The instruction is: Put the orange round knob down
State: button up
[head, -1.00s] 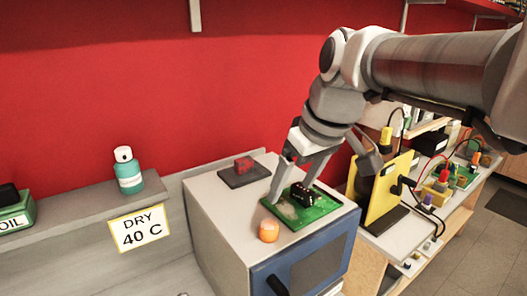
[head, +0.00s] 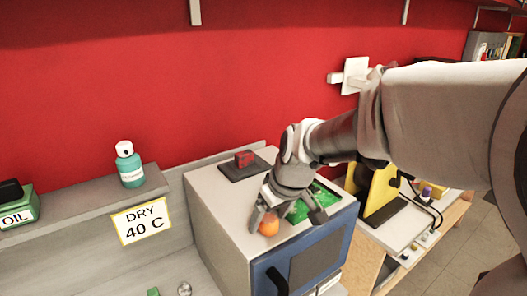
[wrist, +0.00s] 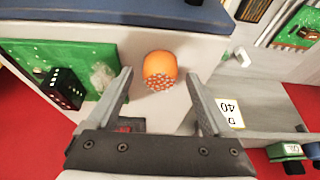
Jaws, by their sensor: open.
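The orange round knob (head: 269,225) sits on the grey top of the blue-fronted cabinet (head: 212,196), near its front edge. In the wrist view the knob (wrist: 160,66) shows a dotted face and lies ahead of and between my fingertips, with gaps on both sides. My gripper (head: 288,223) is open and low over the cabinet top, one finger beside the knob. Both fingers also show in the wrist view (wrist: 159,76), holding nothing. The green circuit board (head: 329,206) lies beside the knob, partly hidden by my gripper.
A red block (head: 244,158) sits on a dark plate behind my gripper. A yellow upright panel (head: 381,192) stands to the right. A teal bottle (head: 129,168) and a green oil can (head: 18,212) stand on the left ledge. The cabinet top's left side is clear.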

jog(key=shift+w+a+f, duration=0.1)
jog(key=shift+w+f, duration=0.05)
jog(key=shift+f, duration=0.4)
grip_shut()
jog(key=shift+r, duration=0.15)
